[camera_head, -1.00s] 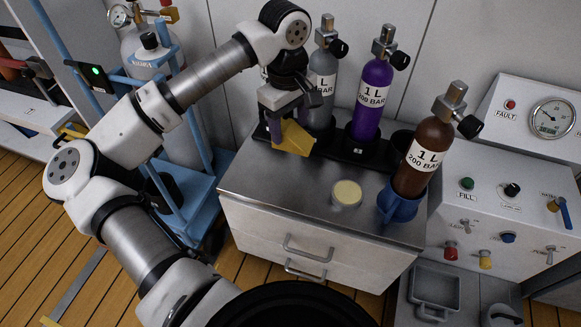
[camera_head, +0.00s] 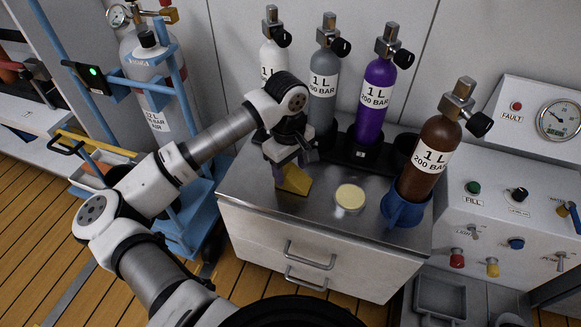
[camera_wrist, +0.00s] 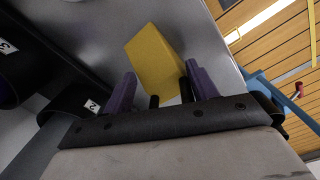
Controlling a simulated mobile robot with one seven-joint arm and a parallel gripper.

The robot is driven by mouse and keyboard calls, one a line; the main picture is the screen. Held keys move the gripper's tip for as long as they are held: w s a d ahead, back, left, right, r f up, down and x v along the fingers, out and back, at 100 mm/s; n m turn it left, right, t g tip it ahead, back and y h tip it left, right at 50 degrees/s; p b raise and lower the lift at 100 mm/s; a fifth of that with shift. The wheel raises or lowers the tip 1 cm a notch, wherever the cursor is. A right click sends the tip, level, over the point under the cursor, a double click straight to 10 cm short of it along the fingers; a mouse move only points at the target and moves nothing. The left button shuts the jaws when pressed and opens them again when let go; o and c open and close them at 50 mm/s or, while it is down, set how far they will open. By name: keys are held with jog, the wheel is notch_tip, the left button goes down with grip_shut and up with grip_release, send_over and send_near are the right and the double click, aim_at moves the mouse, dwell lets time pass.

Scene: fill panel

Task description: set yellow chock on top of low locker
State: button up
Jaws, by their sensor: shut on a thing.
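The yellow chock (camera_head: 294,180) is a wedge-like block between the jaws of my gripper (camera_head: 287,169), over the left part of the low locker's top. In the wrist view the yellow chock (camera_wrist: 156,62) sits between the two purple fingers of my gripper (camera_wrist: 158,90), which are shut on it. The low locker (camera_head: 262,196) has a grey metal top and a white drawer front with handles. The chock is at or just above the top near its left front; I cannot tell whether it touches.
A black rack (camera_head: 352,152) at the locker's back holds white (camera_head: 274,62), grey (camera_head: 323,85) and purple (camera_head: 372,98) bottles. A brown bottle (camera_head: 428,155) stands in a blue holder (camera_head: 401,208) at the right. A cream round lid (camera_head: 350,197) lies mid-top. Bare metal lies between chock and lid.

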aim_at(289, 170)
jog(key=shift+f, duration=0.1)
jog(key=o, duration=1.6)
jog(key=r+p, duration=0.1)
jog(key=r, duration=0.7)
jog(key=r+p, duration=0.1)
jog(key=r, duration=0.3)
jog(key=shift+a+r+p, duration=0.15)
jog(key=shift+a+p, duration=0.1)
jog(key=shift+p, duration=0.05)
